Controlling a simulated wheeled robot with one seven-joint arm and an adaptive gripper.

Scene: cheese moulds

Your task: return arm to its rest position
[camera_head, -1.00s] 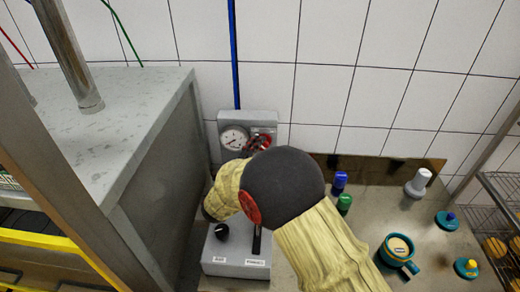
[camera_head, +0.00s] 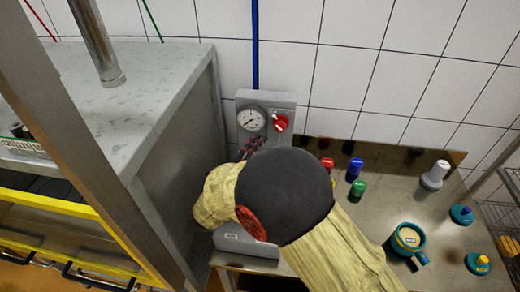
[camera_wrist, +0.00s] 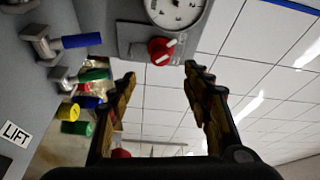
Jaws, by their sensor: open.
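My gripper is open and empty in the wrist view (camera_wrist: 161,74), with its two fingers well apart and white tiled wall beyond them. A grey panel with a round gauge (camera_wrist: 178,8) and a red knob (camera_wrist: 161,50) lies just beyond the fingertips in that picture. The gauge (camera_head: 251,119) and red knob (camera_head: 280,122) show on the wall panel above the arm.
A grey control box (camera_head: 240,243) is mostly hidden by my arm. Red, blue (camera_head: 355,168) and green (camera_head: 358,187) pieces, a teal mug (camera_head: 408,238) and a white piece (camera_head: 435,175) stand on the metal table. A large grey cabinet (camera_head: 150,110) is left; a wire rack (camera_head: 503,210) is right.

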